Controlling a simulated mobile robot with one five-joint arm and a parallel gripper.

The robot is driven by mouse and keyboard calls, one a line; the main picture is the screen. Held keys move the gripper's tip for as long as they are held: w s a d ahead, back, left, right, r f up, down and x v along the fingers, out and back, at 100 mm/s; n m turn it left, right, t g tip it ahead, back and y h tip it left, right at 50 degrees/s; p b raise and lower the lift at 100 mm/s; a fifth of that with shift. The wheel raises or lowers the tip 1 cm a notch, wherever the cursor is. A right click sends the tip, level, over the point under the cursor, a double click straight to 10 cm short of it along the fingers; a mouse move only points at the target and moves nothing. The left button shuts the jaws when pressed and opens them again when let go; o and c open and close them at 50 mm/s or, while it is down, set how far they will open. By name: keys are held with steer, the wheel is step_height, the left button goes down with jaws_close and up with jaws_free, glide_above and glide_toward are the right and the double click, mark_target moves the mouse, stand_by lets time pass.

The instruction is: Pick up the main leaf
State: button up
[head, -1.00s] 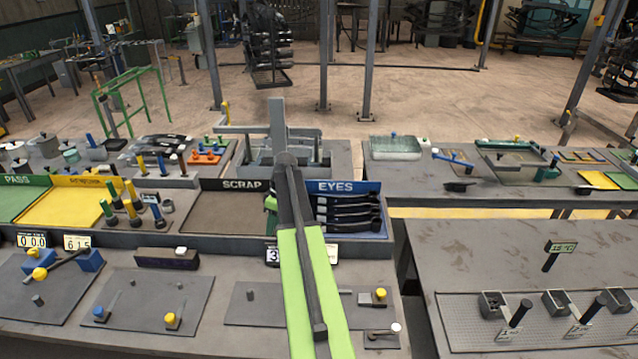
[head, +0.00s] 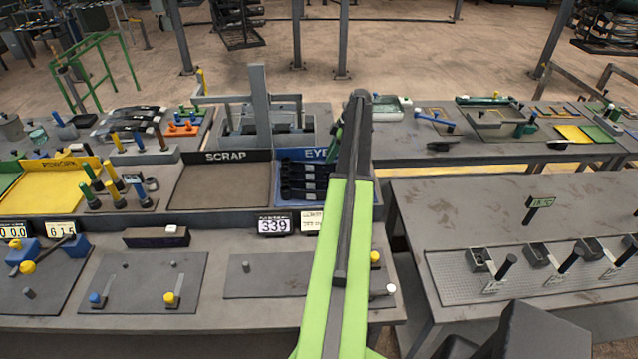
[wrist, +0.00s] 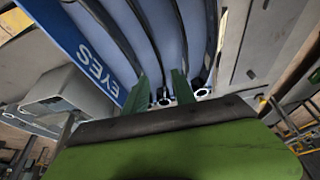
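Black leaves with ringed ends (head: 300,178) lie stacked in the blue bay marked EYES (head: 318,154). I cannot tell which one is the main leaf. In the wrist view several dark curved leaves (wrist: 178,45) run across the blue bay (wrist: 70,45), their round eyes near my gripper. My gripper (wrist: 160,84) shows there as two green fingers standing apart, with a leaf's eye between or just beyond them. I cannot tell whether they touch it. In the head view my arm hides most of the gripper and the bay's right part.
An empty SCRAP bay (head: 222,185) lies left of EYES. A grey post (head: 261,105) rises behind. Coloured-handled tools (head: 115,180) stand farther left. A counter reading 339 (head: 274,224) is on the front ledge. A grey table (head: 470,205) stands right, beyond a gap.

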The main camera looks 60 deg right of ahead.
mark_target(320, 173)
steer(key=b+x, duration=0.3)
steer(key=x, duration=0.1)
steer(key=shift+f, duration=0.45)
steer(key=shift+w+a+f+b, duration=0.15)
steer(key=shift+f+b, duration=0.15)
steer(key=b+x, duration=0.5)
steer(key=shift+f, duration=0.15)
steer(key=shift+r, duration=0.2)
jaws_close()
steer(key=shift+a+p, duration=0.1)
steer(key=shift+p, duration=0.2)
